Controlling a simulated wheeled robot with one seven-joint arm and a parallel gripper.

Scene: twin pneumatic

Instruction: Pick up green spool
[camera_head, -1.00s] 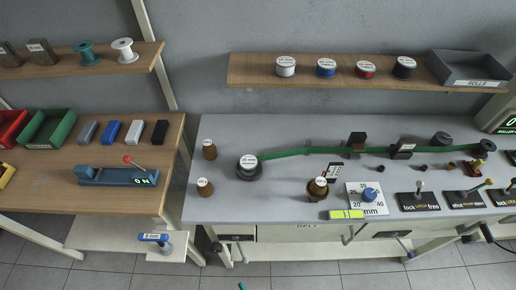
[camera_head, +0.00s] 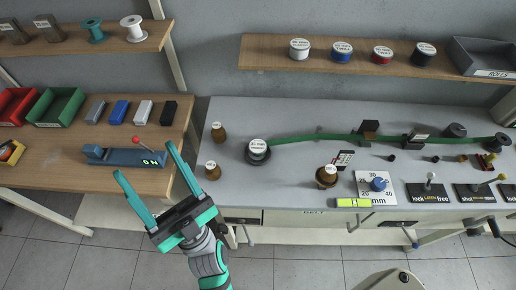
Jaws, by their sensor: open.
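The green spool (camera_head: 95,31) stands upright on the upper left wooden shelf, between dark grey blocks and a white spool (camera_head: 132,28). My gripper (camera_head: 146,172) is open and empty, with its two teal fingers pointing up and left. It is in front of the left workbench, over the bench's front right part, well below the green spool in the picture. Nothing hides the spool.
The shelf (camera_head: 150,39) also holds dark blocks (camera_head: 48,26). Below it, the bench has a green bin (camera_head: 55,106), a red bin (camera_head: 14,104), coloured blocks (camera_head: 119,112) and a blue device with a red-knobbed lever (camera_head: 128,157). The right grey table (camera_head: 300,180) carries belt equipment.

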